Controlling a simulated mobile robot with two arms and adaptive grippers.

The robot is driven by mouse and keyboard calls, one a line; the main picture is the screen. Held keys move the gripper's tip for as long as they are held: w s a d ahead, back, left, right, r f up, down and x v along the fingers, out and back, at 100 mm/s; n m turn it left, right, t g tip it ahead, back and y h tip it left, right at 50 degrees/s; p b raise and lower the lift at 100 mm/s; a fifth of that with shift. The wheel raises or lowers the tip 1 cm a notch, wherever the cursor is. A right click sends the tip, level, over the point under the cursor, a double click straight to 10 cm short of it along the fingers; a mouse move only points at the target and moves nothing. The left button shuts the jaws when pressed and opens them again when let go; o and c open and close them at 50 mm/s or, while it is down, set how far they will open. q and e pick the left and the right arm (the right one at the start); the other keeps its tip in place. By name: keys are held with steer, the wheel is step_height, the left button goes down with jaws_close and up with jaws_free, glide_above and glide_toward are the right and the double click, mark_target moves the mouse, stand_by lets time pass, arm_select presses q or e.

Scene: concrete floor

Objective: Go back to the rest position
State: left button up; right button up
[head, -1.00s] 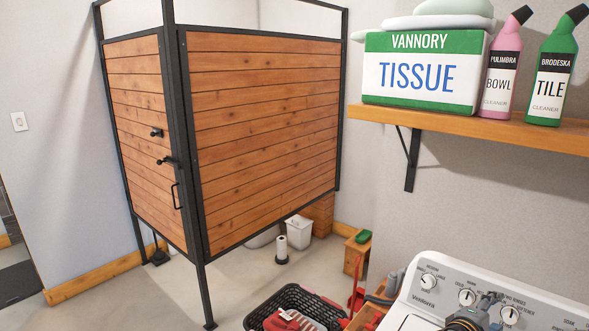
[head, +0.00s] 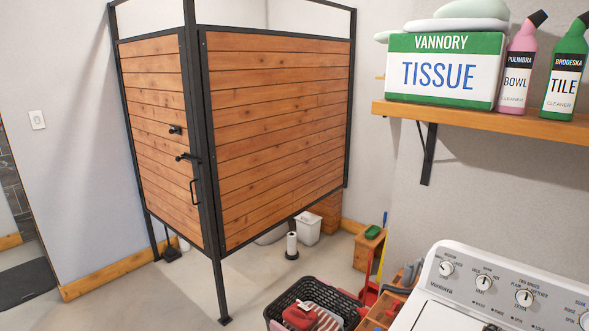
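Neither of my grippers shows in the head view now. The white washing machine (head: 470,262) stands at the lower right with its dials in plain sight, and no arm is in front of it. What my grippers hold, if anything, is hidden.
A black basket (head: 345,312) with red items and a wooden crate (head: 372,322) stand left of the washer. A wooden stall (head: 275,130) fills the middle. A shelf (head: 480,122) holds a tissue box (head: 445,75) and bottles. The floor (head: 130,300) at lower left is clear.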

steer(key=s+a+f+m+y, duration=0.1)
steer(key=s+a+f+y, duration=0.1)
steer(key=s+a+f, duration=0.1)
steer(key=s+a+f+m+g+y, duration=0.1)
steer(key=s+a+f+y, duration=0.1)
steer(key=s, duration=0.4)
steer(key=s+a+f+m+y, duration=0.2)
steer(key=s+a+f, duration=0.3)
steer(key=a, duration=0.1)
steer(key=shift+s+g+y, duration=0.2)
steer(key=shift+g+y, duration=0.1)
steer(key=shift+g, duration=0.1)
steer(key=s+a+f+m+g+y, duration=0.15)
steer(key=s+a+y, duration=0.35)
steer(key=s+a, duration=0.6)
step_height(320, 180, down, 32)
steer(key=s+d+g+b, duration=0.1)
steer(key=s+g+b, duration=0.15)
steer(key=b, duration=0.35)
arm_select(q)
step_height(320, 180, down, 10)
steer(key=b, duration=0.4)
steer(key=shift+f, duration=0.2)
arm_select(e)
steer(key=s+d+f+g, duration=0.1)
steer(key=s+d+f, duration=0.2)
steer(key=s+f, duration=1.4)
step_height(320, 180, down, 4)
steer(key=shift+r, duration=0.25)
